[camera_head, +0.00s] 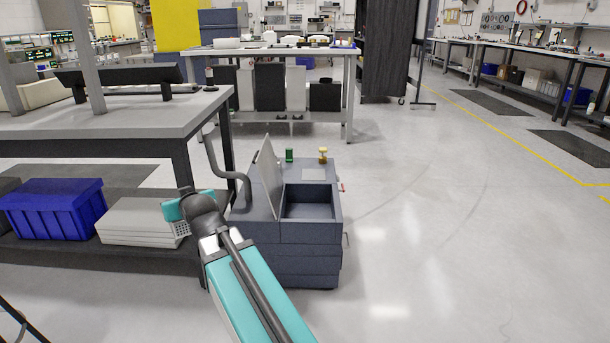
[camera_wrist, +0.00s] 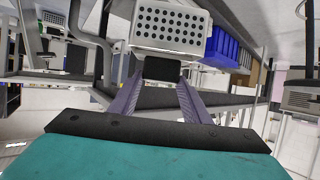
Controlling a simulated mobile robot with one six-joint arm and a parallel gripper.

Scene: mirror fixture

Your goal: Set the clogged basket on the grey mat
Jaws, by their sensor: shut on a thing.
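My gripper (camera_wrist: 160,84) is shut on the black handle (camera_wrist: 162,69) of a light grey basket (camera_wrist: 172,28), whose face is full of dark round holes. The basket is held out ahead of the fingers. I cannot see any clogging on it. In the head view my gripper (camera_head: 174,210) is left of the blue-grey unit, with its fingertips hidden; a small dotted pale patch beside it may be the basket. A flat light grey square (camera_head: 314,173) lies on top of the unit; I cannot tell whether it is the grey mat.
The blue-grey unit (camera_head: 308,252) has a raised lid (camera_head: 269,172) and an open recess (camera_head: 309,208).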

